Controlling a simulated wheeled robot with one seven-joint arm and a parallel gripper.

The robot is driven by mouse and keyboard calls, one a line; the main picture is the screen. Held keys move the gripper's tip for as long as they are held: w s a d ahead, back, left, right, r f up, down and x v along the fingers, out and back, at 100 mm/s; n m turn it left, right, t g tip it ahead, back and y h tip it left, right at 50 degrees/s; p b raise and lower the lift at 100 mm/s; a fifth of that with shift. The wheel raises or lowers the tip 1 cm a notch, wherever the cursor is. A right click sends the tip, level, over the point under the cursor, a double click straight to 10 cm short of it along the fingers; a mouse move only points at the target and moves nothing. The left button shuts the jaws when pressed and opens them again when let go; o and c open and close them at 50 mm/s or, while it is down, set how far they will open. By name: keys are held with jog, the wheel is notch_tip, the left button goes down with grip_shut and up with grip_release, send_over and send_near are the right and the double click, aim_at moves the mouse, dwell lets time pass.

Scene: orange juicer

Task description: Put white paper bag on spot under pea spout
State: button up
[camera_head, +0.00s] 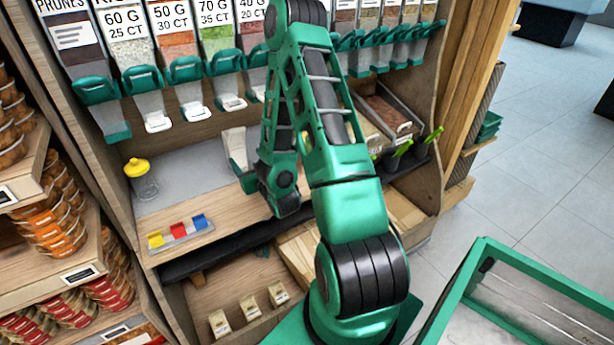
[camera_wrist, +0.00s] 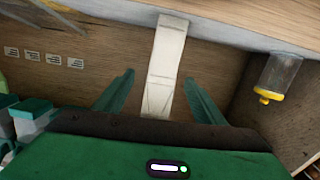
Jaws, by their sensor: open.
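The white paper bag (camera_head: 236,146) stands on the counter at the back, left of my arm, partly hidden by my gripper. In the wrist view the bag (camera_wrist: 169,48) is a tall pale strip, with its near end between the two green fingers. My gripper (camera_wrist: 159,77) is open, with a finger on either side of the bag and gaps showing; it also shows in the head view (camera_head: 241,174). A dispenser with green contents (camera_head: 215,44), possibly the peas, has a green-handled spout (camera_head: 225,75) above the counter. No pea label is readable, and no marked spot is visible.
A yellow-topped clear jar (camera_head: 143,178) stands on the counter's left, behind a tray of coloured blocks (camera_head: 180,234). It also shows in the wrist view (camera_wrist: 277,78). Other spouts (camera_head: 185,78) hang above. Grey counter between jar and bag is clear.

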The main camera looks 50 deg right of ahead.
jog(key=s+d+r+m+g, duration=0.1)
jog(key=s+d+r+g, duration=0.2)
jog(key=s+g, duration=0.25)
jog(key=s+d+r+m+g, duration=0.1)
jog(key=s+d+r+g, duration=0.1)
jog(key=s+r+g, duration=0.3)
jog(key=s+a+r+g+y, duration=0.1)
jog(key=s+a+r, duration=0.1)
jog(key=s, duration=0.6)
jog(key=s+a+r+m+g+y, duration=0.1)
jog(key=s+a+r+g+y, duration=0.1)
jog(key=s+a, duration=0.3)
jog(key=s+a+r+g+y, duration=0.1)
jog(key=s+a+r+g, duration=0.1)
jog(key=s, duration=1)
jog(key=shift+s+a+r+m+y, duration=0.25)
jog(key=shift+a+r+m+y, duration=0.15)
jog(key=shift+a+r, duration=0.55)
jog(key=shift+w+f+g, duration=0.1)
jog(key=shift+f+g, duration=0.05)
jog(key=shift+g, duration=0.2)
jog(key=shift+w+f, duration=0.2)
jog(key=shift+w, duration=0.25)
